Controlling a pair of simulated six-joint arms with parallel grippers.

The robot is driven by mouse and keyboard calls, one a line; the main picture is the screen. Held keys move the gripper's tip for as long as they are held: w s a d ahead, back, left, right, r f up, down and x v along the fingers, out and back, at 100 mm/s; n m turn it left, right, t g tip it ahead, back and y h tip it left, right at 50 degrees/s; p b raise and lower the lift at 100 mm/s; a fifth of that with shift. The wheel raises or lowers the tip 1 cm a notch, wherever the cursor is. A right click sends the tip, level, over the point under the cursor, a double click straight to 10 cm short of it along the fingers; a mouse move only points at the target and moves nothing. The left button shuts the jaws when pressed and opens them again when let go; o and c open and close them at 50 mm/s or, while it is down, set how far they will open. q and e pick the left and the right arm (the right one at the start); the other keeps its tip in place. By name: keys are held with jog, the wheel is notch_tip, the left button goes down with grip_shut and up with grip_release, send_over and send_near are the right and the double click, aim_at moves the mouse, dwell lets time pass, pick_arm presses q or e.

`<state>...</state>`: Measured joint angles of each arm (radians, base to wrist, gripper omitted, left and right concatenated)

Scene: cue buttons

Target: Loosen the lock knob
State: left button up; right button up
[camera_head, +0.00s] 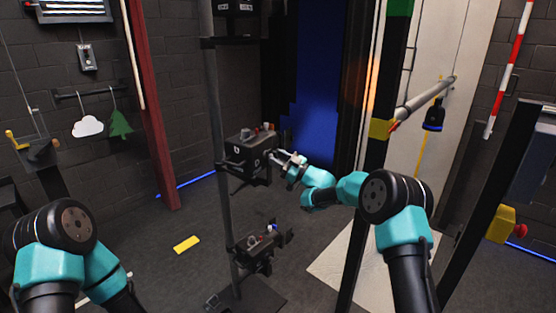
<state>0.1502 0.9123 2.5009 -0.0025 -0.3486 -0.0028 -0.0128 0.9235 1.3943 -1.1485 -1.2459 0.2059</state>
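A black box (240,158) is mounted on a dark upright pole (213,105), with small knobs or fittings (268,127) on its top, one of them reddish. I cannot tell which small part is the lock knob. My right gripper (275,156) reaches in from the right, with its tips close to the right side of this box. Whether it touches the box, and whether its fingers are open or shut, is too small to tell. My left arm is at the lower left; its gripper is out of view.
A similar lower box (256,256) with small blue and red parts sits on the same pole. A dark post stands close to my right arm. A yellow box with a red button (519,230) is at the far right.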

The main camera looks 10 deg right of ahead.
jog(key=v, duration=0.7)
jog(key=shift+s+d, duration=0.15)
jog(key=shift+d, duration=0.05)
jog(key=shift+f, duration=0.2)
jog(key=s+d+f+m+h, duration=0.1)
jog(key=s+f+m+h, duration=0.35)
jog(key=f, duration=0.55)
jog(key=s+d+f+m+h, duration=0.2)
jog(key=s+f+m+h, duration=0.25)
jog(key=f, duration=0.55)
jog(key=s+d+f+m+h, duration=0.1)
jog(key=s+f+m+h, duration=0.35)
jog(key=f, duration=0.65)
jog(key=s+f+m+g, duration=0.2)
jog(key=s+f+g, duration=0.3)
jog(key=s, duration=1.1)
jog(key=s+d+f+m+g+h, duration=0.1)
jog(key=s+f+g, duration=0.4)
jog(key=s, duration=1.1)
jog(key=shift+s+f+m+g, duration=0.2)
jog(key=shift+m+g, duration=0.1)
jog(key=shift+m, duration=0.25)
